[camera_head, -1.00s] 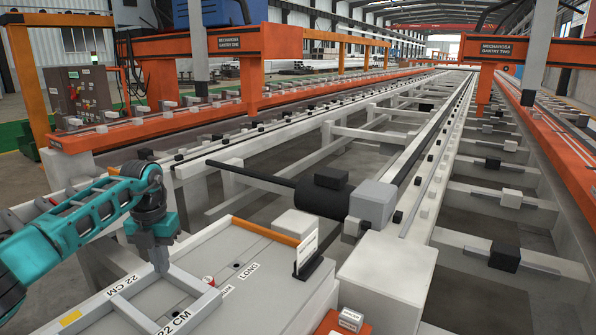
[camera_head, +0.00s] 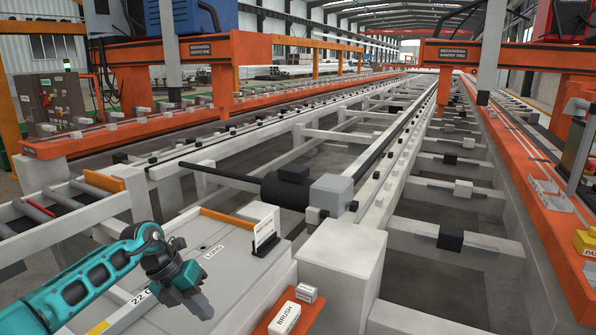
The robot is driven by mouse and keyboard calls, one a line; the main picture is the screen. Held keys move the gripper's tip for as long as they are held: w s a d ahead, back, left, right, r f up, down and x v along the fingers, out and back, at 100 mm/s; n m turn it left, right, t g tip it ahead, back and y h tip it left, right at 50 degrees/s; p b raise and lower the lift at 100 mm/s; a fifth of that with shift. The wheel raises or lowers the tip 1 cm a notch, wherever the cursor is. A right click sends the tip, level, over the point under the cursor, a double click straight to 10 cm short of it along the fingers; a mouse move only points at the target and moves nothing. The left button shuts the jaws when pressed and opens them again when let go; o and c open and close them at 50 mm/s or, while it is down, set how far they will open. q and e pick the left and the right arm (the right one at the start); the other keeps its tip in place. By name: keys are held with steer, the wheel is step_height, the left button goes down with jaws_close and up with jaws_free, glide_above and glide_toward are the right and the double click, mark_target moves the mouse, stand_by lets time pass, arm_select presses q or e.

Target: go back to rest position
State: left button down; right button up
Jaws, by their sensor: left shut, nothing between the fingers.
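My left gripper (camera_head: 199,305) comes in from the lower left on a teal arm. Its grey fingers point down and to the right, above the grey work table (camera_head: 228,268). The fingers are shut with nothing visible between them. A label reading "22 CM" (camera_head: 137,298) shows beside the arm, and a "LONG" label (camera_head: 213,251) lies beyond the gripper. The arm and gripper hide part of the table and the frame on it. My right gripper is not in view.
A white sign (camera_head: 265,230) stands at the table's far right corner. A white box labelled "BRUSH" (camera_head: 284,318) sits on an orange mat at the bottom. A pale block (camera_head: 341,258) stands to the right. Long rails run into the distance.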

arm_select(q)
steer(key=s+d+r+n+t+h, duration=0.1)
steer(key=s+d+n+t+h, duration=0.35)
steer(key=d, duration=0.45)
steer(key=s+d+n+t+h, duration=0.4)
steer(key=d+n+h, duration=0.2)
steer(key=d, duration=0.2)
steer(key=s+a+f+n+t+y, duration=0.1)
steer(key=s+a+f+n+y, duration=0.6)
steer(key=n, duration=0.5)
steer(key=s+a+f+n+t+y+p, duration=0.1)
steer(key=s+a+f+n+y, duration=0.5)
steer(key=s+n, duration=0.4)
steer(key=shift+s+a+f+n+y, duration=0.35)
steer(key=shift+a+f+n+y, duration=0.1)
steer(key=shift+a+n, duration=0.5)
